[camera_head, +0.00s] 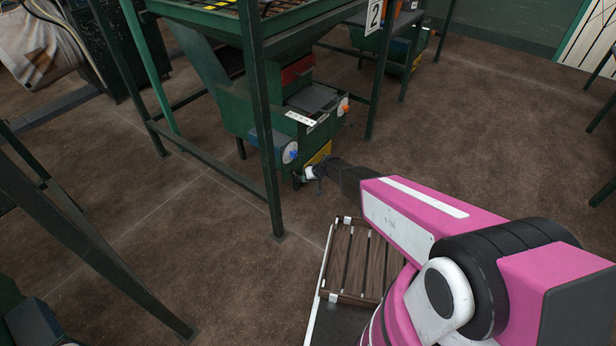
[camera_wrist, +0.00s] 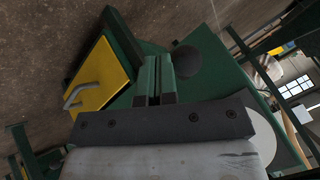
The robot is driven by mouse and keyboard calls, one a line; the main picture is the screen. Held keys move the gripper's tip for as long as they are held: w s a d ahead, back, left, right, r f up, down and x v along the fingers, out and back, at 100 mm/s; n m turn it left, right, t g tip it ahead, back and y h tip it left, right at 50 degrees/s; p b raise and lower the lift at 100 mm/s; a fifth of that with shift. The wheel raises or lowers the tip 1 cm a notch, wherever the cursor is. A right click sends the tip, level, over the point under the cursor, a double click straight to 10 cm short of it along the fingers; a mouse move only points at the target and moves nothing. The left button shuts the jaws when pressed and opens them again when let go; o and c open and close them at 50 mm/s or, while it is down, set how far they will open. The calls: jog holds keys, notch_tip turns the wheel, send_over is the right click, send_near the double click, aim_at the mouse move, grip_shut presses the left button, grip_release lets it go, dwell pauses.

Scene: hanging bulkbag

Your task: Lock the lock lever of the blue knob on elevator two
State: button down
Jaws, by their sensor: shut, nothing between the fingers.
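The blue knob (camera_head: 291,156) sits on a round pale plate on the near side of the green elevator box (camera_head: 240,118). Its lock lever is too small to make out. My gripper (camera_head: 308,173) is low beside the box, just right of and below the blue knob, near a yellow panel (camera_head: 318,154). In the wrist view my gripper (camera_wrist: 157,62) is shut and empty, pointing at the green box. The yellow panel with a grey handle (camera_wrist: 80,94) is left of the fingers. A pale disc (camera_wrist: 264,92) is at the right; no blue shows there.
An orange knob (camera_head: 345,107) is on the box's right side. A sign reading 2 (camera_head: 374,16) hangs above. A green frame post (camera_head: 262,120) stands left of the blue knob. A slatted wooden pallet (camera_head: 358,262) lies below my arm.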

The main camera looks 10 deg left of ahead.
jog(key=shift+s+a+m+t, duration=0.3)
jog(key=shift+s+a, duration=0.05)
jog(key=shift+s, duration=0.35)
dwell(0.3)
jog(key=shift+r, duration=0.1)
